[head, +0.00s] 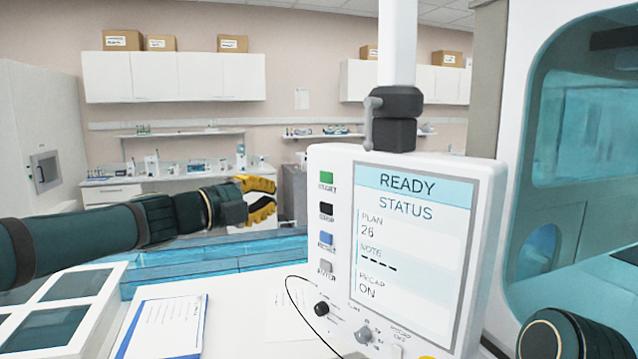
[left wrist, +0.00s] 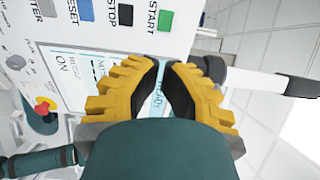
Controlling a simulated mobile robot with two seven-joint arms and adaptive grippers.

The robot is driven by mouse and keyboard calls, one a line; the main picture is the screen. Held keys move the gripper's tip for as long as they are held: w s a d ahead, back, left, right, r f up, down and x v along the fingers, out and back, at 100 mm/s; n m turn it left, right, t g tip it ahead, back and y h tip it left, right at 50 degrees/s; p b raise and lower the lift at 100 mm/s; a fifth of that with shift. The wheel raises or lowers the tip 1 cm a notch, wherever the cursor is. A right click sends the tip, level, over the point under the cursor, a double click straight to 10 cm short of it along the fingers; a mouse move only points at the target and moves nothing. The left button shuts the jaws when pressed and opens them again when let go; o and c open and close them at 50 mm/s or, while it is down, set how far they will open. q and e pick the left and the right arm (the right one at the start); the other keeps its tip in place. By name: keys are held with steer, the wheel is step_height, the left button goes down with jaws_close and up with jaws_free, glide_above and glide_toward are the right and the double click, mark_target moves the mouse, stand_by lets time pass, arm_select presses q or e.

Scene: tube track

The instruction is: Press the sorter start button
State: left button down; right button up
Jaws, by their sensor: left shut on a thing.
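The control panel (head: 335,165) stands right of centre, with a screen (head: 412,240) reading READY. The green start button (head: 326,177) is at the top of its left column; in the left wrist view the green button (left wrist: 163,16), labelled START, is at the top. Below it are the black stop (head: 326,208), blue reset (head: 326,239) and grey enter (head: 326,266) buttons. My left gripper (head: 272,200) is left of the panel, apart from the start button in the picture. Its yellow fingers are closed in; what they hold cannot be made out. My right gripper is not in view.
A black knob (head: 321,308) and other controls sit on the panel's lower ledge. A clipboard (head: 165,325) and a white partitioned tray (head: 105,318) lie on the white surface at lower left. A large white machine with blue windows (head: 590,120) stands at right.

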mark_target(328, 182)
arm_select(q)
steer(key=shift+d, duration=0.1)
steer(key=p+x, duration=0.1)
steer(key=x, duration=1.3)
steer(key=shift+w, duration=0.1)
steer(key=shift+p, duration=0.3)
